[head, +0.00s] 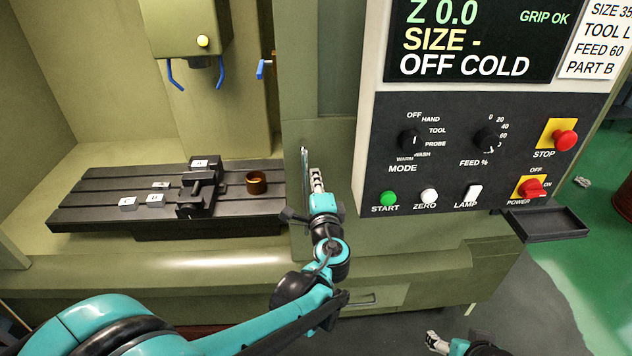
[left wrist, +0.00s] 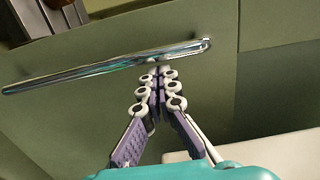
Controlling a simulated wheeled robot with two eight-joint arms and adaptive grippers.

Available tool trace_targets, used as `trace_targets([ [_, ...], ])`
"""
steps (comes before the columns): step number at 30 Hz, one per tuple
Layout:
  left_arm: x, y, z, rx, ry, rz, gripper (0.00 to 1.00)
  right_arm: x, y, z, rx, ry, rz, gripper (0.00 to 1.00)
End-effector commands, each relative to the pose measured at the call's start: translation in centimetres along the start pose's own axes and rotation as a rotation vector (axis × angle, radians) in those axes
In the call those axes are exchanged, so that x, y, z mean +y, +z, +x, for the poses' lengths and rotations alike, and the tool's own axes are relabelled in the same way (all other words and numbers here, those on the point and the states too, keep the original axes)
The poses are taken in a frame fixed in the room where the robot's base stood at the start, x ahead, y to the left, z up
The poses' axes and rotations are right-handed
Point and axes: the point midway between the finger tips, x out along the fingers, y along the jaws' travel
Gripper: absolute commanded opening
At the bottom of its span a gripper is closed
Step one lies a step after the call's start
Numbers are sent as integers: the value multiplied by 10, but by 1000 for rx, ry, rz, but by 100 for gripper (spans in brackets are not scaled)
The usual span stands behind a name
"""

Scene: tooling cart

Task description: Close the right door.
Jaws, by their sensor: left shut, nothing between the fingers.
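The right door (head: 292,110) is an olive panel at the right side of the machine's opening, and the opening to its left stands uncovered. Its chrome bar handle (head: 304,165) runs upright in the head view. The handle also crosses the left wrist view (left wrist: 100,68) as a long slanted bar. My left gripper (head: 316,175) is beside the handle, on its right. In the left wrist view, its closed fingertips (left wrist: 158,72) are at the bar, with nothing held; I cannot tell whether they touch it. My right gripper (head: 434,342) is low at the bottom edge, its jaw state unclear.
The control panel (head: 480,150) with knobs and buttons stands close to the right of my left gripper. Inside the opening are a slotted table (head: 90,190), a dark vise (head: 198,190) and a brown cup (head: 256,183). A small black tray (head: 545,222) sticks out at the right.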

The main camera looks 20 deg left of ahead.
Motion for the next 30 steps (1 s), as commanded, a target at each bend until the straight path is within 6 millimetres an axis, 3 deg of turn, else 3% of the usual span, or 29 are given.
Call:
trace_targets([
  [8,0,6,0,-2,0,0,0,0,0,0,0,0,0,70],
  [14,-1,38,2,-9,0,0,0,0,-2,-3,0,0,0,70],
  [20,-1,99,4,-16,0,0,0,0,-4,-6,0,0,0,70],
  [30,0,221,9,-15,0,0,0,0,-6,-8,0,0,0,70],
])
